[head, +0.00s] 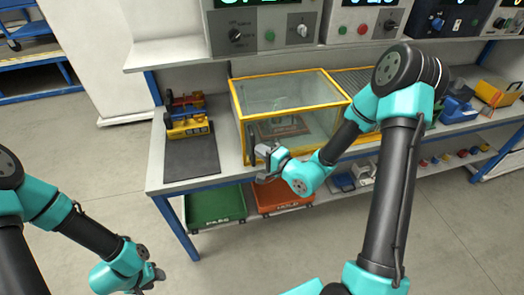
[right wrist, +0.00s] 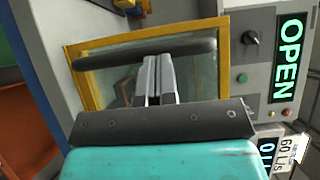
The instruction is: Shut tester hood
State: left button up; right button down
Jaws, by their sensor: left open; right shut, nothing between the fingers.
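The tester hood (head: 290,92) is a clear box with a yellow frame on the bench, with a board visible inside it. The right wrist view shows its yellow frame and glass (right wrist: 92,90), with a dark bar handle (right wrist: 110,57) across it. A green OPEN readout (right wrist: 291,58) is lit on the tester panel. My right gripper (head: 263,160) is shut and empty at the hood's front, its fingertips (right wrist: 158,62) at the bar. I cannot tell whether they touch it. My left gripper (head: 155,276) is open and empty, low over the floor, far from the hood.
A dark mat (head: 191,160) with yellow fixtures lies on the bench left of the hood. A green bin (head: 214,206) and an orange bin (head: 272,196) sit under the bench. Tester panels stand on the shelf above. Floor in front is clear.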

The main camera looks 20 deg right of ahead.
jog(key=w+d+v, duration=0.1)
jog(key=d+v, duration=0.1)
jog(key=v, duration=1)
jog(key=shift+s+d, duration=0.25)
jog(key=shift+d, duration=0.25)
